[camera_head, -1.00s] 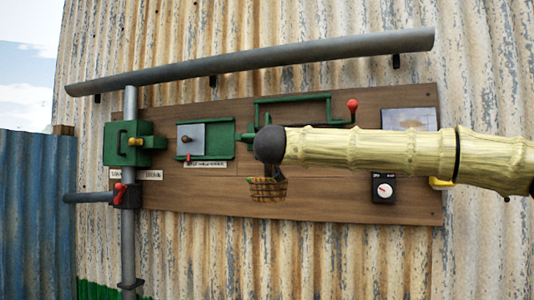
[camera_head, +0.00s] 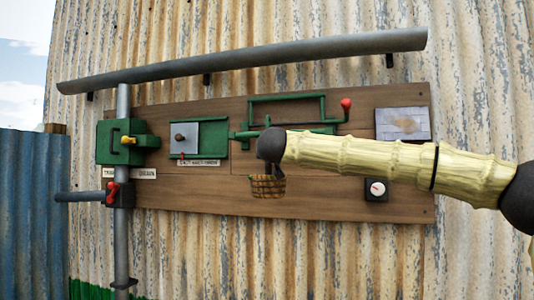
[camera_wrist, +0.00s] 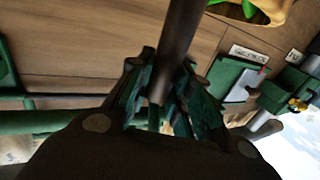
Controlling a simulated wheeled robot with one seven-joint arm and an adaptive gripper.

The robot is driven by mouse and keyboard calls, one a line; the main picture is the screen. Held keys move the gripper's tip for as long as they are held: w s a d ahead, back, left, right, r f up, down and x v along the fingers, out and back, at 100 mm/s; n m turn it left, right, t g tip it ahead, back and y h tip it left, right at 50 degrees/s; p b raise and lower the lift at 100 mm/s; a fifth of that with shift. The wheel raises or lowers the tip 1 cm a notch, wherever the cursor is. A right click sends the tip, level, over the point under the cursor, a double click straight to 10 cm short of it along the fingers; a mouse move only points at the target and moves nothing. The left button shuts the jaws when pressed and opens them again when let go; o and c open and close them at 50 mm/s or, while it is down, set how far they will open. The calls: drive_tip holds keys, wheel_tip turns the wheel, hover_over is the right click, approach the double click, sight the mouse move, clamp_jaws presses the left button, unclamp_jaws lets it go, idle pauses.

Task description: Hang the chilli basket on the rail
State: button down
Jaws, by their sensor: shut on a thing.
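The chilli basket (camera_head: 267,186), a small brown woven basket, hangs upright below my wrist in front of the wooden board, seen in the head view. My gripper (camera_wrist: 160,98) is shut on a dark upright stem in the wrist view, seemingly the basket's hanger. A yellow and green part of the basket (camera_wrist: 268,8) shows at the top edge there. In the head view my wrist and forearm hide most of the gripper. A long grey pipe (camera_head: 250,62) runs above the board, and a green bar frame (camera_head: 288,98) stands behind my wrist; I cannot tell which is the rail.
The wooden board (camera_head: 220,197) carries a green box (camera_head: 107,143), a green slide panel (camera_head: 215,145), a red-knobbed lever (camera_head: 346,104), a pale plate (camera_head: 403,123) and a black dial (camera_head: 376,189). A grey upright pipe (camera_head: 123,230) stands left. Clear space lies below the board.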

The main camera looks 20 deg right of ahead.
drive_tip(key=shift+w+d, duration=0.35)
drive_tip(key=shift+w, duration=0.25)
drive_tip(key=shift+f, duration=1.45)
drive_tip(key=c, duration=1.2)
unclamp_jaws()
drive_tip(key=v, duration=1.2)
